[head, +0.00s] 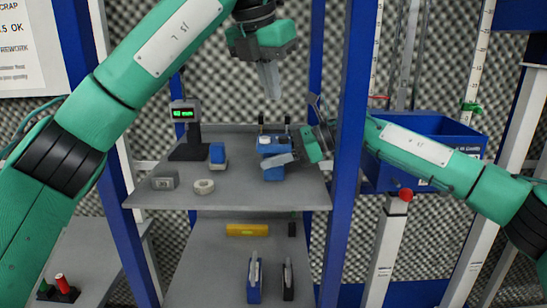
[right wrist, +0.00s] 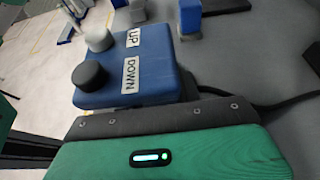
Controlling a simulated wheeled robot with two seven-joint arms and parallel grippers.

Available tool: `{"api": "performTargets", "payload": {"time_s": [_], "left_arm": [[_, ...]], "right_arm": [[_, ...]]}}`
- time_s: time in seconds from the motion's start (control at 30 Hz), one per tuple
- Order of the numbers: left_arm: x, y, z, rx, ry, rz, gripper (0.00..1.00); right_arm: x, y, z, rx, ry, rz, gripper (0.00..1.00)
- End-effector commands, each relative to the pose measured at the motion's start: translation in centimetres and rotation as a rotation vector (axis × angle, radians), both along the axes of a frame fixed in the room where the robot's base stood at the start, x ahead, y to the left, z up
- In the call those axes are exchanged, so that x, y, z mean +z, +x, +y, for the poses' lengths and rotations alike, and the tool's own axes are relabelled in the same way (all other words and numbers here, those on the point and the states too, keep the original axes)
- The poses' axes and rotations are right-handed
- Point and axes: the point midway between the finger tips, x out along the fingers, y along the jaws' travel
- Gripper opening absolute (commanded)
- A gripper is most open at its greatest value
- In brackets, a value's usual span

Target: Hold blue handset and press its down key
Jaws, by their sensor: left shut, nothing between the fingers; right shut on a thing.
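The blue handset (head: 272,145) stands near the right front of the grey shelf in the head view. In the right wrist view the handset (right wrist: 145,62) shows labels UP and DOWN. A pale round key (right wrist: 98,38) sits beside UP and the black down key (right wrist: 89,75) sits beside DOWN. My right gripper (head: 284,160) comes in from the right and is shut on the handset. My left gripper (head: 271,90) is shut and empty, pointing down above the handset and apart from it.
The shelf (head: 250,198) also holds a small blue block (head: 217,154), a grey box (head: 165,179), a pale nut-like ring (head: 204,187) and a stand with a green display (head: 184,114). A blue post (head: 346,150) rises at the shelf's right. A blue bin (head: 430,126) is behind.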

Motion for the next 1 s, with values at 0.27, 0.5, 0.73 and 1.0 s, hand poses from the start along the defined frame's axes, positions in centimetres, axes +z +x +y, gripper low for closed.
{"api": "performTargets", "payload": {"time_s": [0.27,0.5,0.73,1.0], "left_arm": [[0.0,0.0,0.0,0.0,0.0,0.0,0.0],[0.0,0.0,0.0,0.0,0.0,0.0,0.0],[0.0,0.0,0.0,0.0,0.0,0.0,0.0],[-0.02,0.76,-0.44,0.112,-0.124,-0.023,0.0]], "right_arm": [[0.02,0.01,-0.01,0.0,0.0,0.0,0.06],[0.02,0.01,-0.01,-0.001,0.0,0.0,0.06],[0.02,0.01,-0.01,0.0,0.0,0.0,0.06],[0.02,0.01,-0.01,0.0,0.0,0.0,0.06]]}}
